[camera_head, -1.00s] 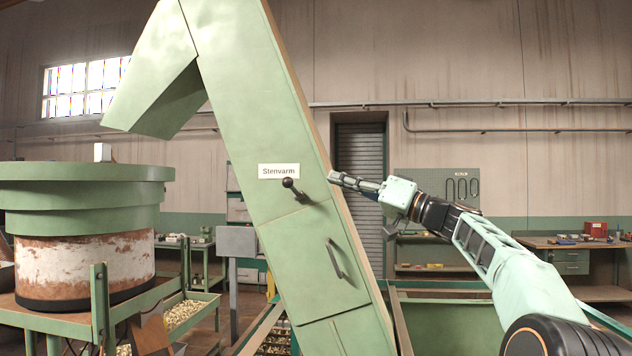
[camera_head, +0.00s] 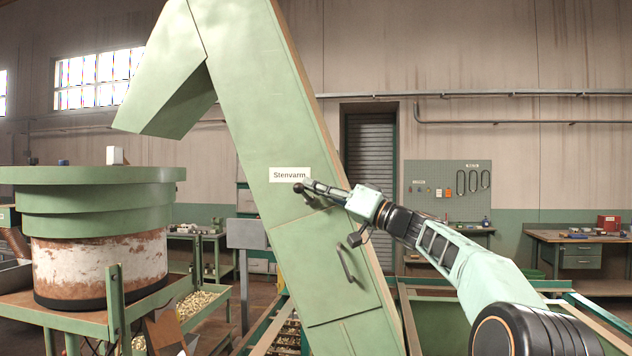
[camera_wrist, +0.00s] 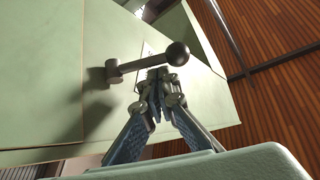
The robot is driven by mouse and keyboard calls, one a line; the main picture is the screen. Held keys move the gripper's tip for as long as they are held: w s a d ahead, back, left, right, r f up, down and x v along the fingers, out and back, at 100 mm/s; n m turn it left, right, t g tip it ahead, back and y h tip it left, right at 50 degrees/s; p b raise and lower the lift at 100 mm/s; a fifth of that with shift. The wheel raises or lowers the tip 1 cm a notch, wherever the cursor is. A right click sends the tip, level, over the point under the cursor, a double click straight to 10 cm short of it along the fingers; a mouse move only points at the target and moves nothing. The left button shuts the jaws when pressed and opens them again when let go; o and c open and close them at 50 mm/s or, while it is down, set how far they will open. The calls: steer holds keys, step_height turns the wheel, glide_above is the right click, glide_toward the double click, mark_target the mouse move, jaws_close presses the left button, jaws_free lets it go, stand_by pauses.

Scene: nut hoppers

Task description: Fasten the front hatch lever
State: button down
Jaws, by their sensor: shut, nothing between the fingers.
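The hatch lever is a dark bar with a ball knob (camera_head: 299,188), just below the "Stenvarm" label on the green elevator housing. In the wrist view the lever (camera_wrist: 140,64) runs from its pivot at left to the round knob at right. The hatch (camera_head: 322,245) is the green panel below it, with a bar handle (camera_head: 345,263); it looks flush with the housing. My gripper (camera_head: 308,184) is at the lever, its tip beside the knob. In the wrist view my gripper (camera_wrist: 158,82) is shut and empty, just below the bar near the knob; I cannot tell whether they touch.
The sloping green housing (camera_head: 240,100) fills the middle. A round green hopper (camera_head: 95,200) stands at left, with a bin of nuts (camera_head: 195,303) near it. A workbench (camera_head: 580,240) and a pegboard (camera_head: 448,190) are behind at right. Room in front of the hatch looks free.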

steer(key=shift+s+f, duration=0.15)
steer(key=shift+f, duration=0.05)
stand_by(0.5)
steer(key=shift+f+n+g+b, duration=0.15)
steer(key=shift+n+g+b, duration=0.15)
steer(key=shift+n+b, duration=0.15)
